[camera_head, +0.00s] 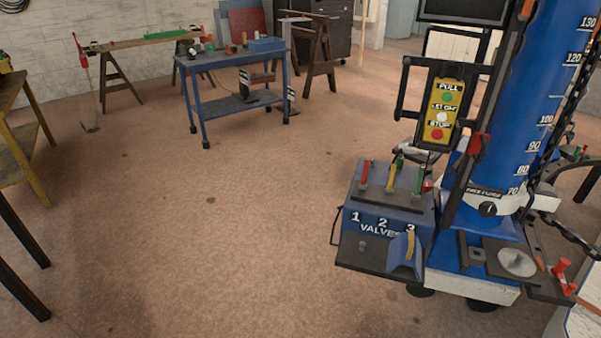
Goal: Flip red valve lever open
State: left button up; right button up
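The red valve lever (365,173) stands upright at the left of the row on top of the blue valve box (386,222). It is above the number 1 on the box front, which is marked "VALVES". A yellow lever (391,177) stands in the middle and a green lever (418,180) at the right. The red lever is unobstructed in the view. Neither of my grippers is in view.
The box belongs to a blue frame bench with a tall numbered column (545,90) at the right. A yellow button panel (441,110) hangs behind the levers. A blue cart (231,100) stands farther back. The floor (200,240) left of the bench is clear.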

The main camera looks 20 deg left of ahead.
aim_at(362, 185)
jog(key=u, duration=0.2)
jog(key=i+j+z, duration=0.25)
jog(key=i, duration=0.3)
jog(key=i+j+z, duration=0.2)
jog(key=i, duration=0.35)
jog(key=i+j+z, duration=0.25)
jog(key=i+j, duration=0.2)
jog(key=i, duration=0.1)
